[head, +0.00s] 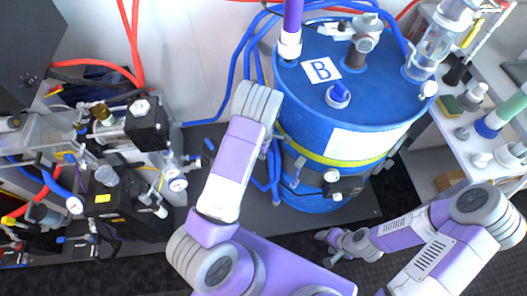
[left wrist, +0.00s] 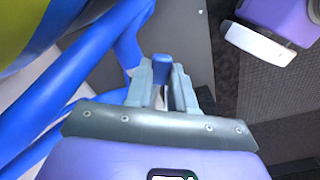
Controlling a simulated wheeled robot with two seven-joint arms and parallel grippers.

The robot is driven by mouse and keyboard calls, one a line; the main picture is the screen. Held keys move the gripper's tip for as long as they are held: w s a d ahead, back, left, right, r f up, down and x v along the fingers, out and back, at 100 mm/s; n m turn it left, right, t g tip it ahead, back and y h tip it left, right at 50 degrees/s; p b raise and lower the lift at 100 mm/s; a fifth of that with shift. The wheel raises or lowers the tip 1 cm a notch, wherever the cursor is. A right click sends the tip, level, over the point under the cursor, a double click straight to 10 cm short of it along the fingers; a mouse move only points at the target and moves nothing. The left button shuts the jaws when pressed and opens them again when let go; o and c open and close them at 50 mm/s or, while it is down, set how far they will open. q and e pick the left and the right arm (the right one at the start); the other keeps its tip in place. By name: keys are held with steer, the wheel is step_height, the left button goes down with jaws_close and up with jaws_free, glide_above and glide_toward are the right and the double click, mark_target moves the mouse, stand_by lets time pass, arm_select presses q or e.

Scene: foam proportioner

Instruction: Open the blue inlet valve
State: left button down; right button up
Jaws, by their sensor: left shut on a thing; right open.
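In the left wrist view my left gripper (left wrist: 165,82) is shut on a small upright blue piece (left wrist: 161,62), which looks like the blue valve's handle. Only its top shows between the fingers, so I cannot tell how the valve is turned. In the head view my left arm covers the area left of the blue drum, and the left fingertips and what they hold are hidden. My right gripper (head: 327,247) is open and empty in front of the drum's foot, apart from it.
The blue drum (head: 300,110) with a "B" label stands close to my left arm. Blue hoses (left wrist: 120,55) run beside my left gripper. A pump assembly with gauges (head: 120,150) stands at the left. A white shelf with fittings (head: 480,150) stands at the right.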

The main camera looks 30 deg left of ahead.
arm_select(q)
steer(key=c, duration=1)
jaws_free()
steer(key=shift+o, duration=0.2)
steer(key=shift+r+p, duration=1.1)
steer(key=shift+r, duration=2.7)
steer(key=shift+c, duration=0.2)
